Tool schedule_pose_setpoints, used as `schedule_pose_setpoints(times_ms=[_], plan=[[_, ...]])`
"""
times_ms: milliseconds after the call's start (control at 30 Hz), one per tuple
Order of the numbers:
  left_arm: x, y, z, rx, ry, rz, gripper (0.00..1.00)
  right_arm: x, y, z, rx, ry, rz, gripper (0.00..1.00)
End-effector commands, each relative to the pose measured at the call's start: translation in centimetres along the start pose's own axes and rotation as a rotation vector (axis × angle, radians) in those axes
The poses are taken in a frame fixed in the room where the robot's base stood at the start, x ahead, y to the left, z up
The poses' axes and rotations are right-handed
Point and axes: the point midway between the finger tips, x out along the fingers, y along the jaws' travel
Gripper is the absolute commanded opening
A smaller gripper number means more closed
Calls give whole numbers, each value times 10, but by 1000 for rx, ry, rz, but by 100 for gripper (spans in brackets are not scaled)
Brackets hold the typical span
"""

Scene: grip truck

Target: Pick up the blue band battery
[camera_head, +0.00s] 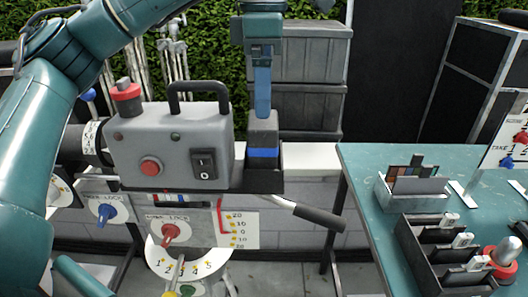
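The blue band battery (264,128) is a grey block with a blue stripe near its lower end. It stands upright in a dark holder (268,181) at the right end of the grey camera-like box (170,137). My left gripper (263,112) points straight down from above, with a blue finger overlapping the battery's top in the picture. I see the fingers edge-on, one behind the other, so I cannot tell whether they are open or shut on it. My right gripper is out of view.
The grey box carries a top handle (198,85), a red knob (126,90) and a switch. A dark-gripped handle (318,217) sticks out below right. A teal table (365,170) at the right holds a slotted black tray (408,262) and cards. Grey cases (312,50) stand behind.

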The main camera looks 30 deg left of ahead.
Motion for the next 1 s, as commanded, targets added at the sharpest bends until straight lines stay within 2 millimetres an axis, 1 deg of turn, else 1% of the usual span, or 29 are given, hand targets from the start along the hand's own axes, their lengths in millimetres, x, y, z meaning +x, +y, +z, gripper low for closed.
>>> schedule_pose_setpoints(times_ms=[33, 267, 400, 500, 567, 667, 833, 867, 1000], plan=[[7, 0, 0, 1, -1, -1, 96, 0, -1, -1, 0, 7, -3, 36], [21, 1, 0, 0, -1, 0, 96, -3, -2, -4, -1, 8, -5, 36], [42, 3, -1, 1, 0, -1, 96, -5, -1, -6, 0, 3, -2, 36], [56, 3, -1, 1, -1, -1, 96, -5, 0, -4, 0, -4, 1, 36], [62, 3, -1, 0, -1, -1, 96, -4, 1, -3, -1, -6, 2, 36], [65, 3, 0, 0, -3, 1, 96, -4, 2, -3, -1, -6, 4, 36], [65, 3, 0, 0, -3, 0, 96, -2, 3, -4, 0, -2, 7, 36], [65, 3, 0, 0, -3, 0, 95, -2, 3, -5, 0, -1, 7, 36], [65, 3, 0, 0, -3, 0, 83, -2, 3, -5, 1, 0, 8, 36]])
